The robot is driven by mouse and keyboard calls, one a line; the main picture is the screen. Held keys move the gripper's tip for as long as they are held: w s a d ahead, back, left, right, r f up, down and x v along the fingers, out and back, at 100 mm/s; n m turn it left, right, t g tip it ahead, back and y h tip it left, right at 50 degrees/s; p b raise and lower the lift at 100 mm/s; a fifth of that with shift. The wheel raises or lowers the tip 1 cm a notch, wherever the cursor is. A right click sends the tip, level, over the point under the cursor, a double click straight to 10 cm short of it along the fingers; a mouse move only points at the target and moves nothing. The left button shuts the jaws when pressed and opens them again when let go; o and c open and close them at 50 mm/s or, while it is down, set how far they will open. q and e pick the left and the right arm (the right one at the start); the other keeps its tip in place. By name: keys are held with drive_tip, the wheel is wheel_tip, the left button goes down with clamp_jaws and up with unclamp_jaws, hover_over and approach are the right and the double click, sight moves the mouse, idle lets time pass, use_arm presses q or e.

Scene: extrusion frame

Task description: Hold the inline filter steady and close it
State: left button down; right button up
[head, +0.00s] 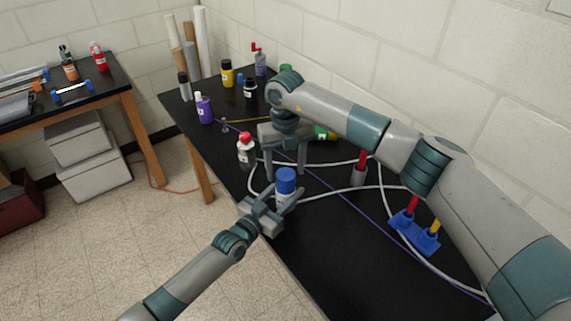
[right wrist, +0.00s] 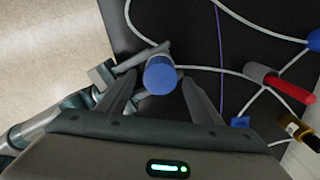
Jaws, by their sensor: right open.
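The inline filter is upright on the black table, with a blue cap (head: 286,178) over a pale body (head: 282,198). The cap also shows from above in the right wrist view (right wrist: 160,76). My left gripper (head: 284,193) reaches in low from the left, with its fingers on either side of the body. I cannot tell whether they touch it. My right gripper (head: 284,172) points down above and behind the cap. It is open and empty; in the right wrist view, its fingers (right wrist: 160,88) stand apart with the cap between and beyond them.
White tubing (head: 330,192) loops around the filter. A red-topped grey piece (head: 359,174) and a blue holder (head: 414,234) stand to the right. A red-capped bottle (head: 246,152) is close on the left. Several bottles and paper rolls (head: 202,42) fill the far end. The near tabletop is clear.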

sight(286, 174)
drive_tip(key=n, duration=0.2)
drive_tip(key=r+n, duration=0.1)
drive_tip(key=n, duration=0.1)
drive_tip(key=r+n, duration=0.1)
drive_tip(key=n, duration=0.1)
drive_tip(key=shift+w, duration=0.1)
drive_tip(key=n, duration=0.3)
drive_tip(key=r+n, duration=0.1)
drive_tip(key=n, duration=0.2)
drive_tip(key=shift+r+n, duration=0.2)
drive_tip(key=shift+n, duration=0.1)
drive_tip(key=shift+f, duration=4)
drive_tip(key=shift+c, duration=0.3)
drive_tip(key=c, duration=1)
